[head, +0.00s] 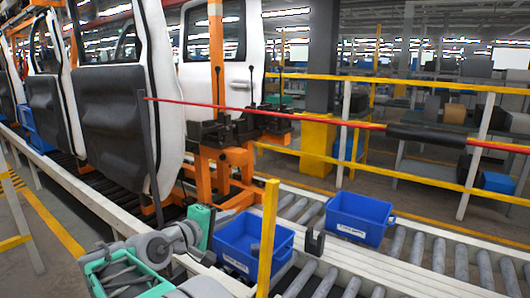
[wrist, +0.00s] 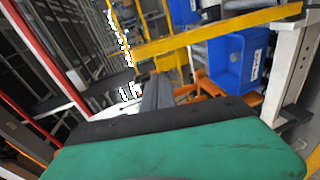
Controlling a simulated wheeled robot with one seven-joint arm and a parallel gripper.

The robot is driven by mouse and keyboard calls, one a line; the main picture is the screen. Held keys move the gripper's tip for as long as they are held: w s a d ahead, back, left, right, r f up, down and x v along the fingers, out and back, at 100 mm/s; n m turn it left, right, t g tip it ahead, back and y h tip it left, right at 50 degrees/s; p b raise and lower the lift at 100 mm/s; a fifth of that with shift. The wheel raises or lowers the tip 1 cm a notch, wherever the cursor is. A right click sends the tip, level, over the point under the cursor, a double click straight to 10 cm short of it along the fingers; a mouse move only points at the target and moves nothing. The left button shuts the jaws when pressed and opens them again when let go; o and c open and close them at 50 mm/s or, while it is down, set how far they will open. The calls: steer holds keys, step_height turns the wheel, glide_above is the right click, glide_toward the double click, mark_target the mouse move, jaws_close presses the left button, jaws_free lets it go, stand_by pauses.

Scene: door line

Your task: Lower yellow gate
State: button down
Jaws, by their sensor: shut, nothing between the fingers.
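The yellow gate (head: 267,240) is a slim yellow bar standing nearly upright at the near side of the roller conveyor, in front of a blue bin. Its lower end runs out of the picture. In the wrist view a yellow bar (wrist: 205,32) that looks like the same one crosses the top. A dark U-shaped bracket (head: 315,243) stands to the right of the gate. My gripper (head: 222,214) is left of the gate and apart from it. In the wrist view its shut, empty fingers (wrist: 155,92) point forward, below the yellow bar; the green housing hides what lies beneath.
Blue bins (head: 240,243) and (head: 359,217) sit on the roller conveyor (head: 420,250). A long red bar (head: 330,120) with a black sleeve crosses behind at mid height. White car doors (head: 110,90) hang at left. Yellow railings (head: 440,85) stand at right.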

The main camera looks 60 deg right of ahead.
mark_target(270, 187)
steer(key=shift+g+h, duration=0.3)
steer(key=shift+g, duration=0.3)
steer(key=r, duration=0.1)
steer(key=s+r, duration=0.1)
steer(key=d+r, duration=0.1)
steer(key=r, duration=0.1)
steer(key=shift+s, duration=0.35)
steer(key=p+x, duration=0.4)
steer(key=x, duration=0.9)
steer(key=shift+d, duration=0.25)
steer(key=shift+d+f, duration=0.1)
steer(key=shift+d, duration=0.15)
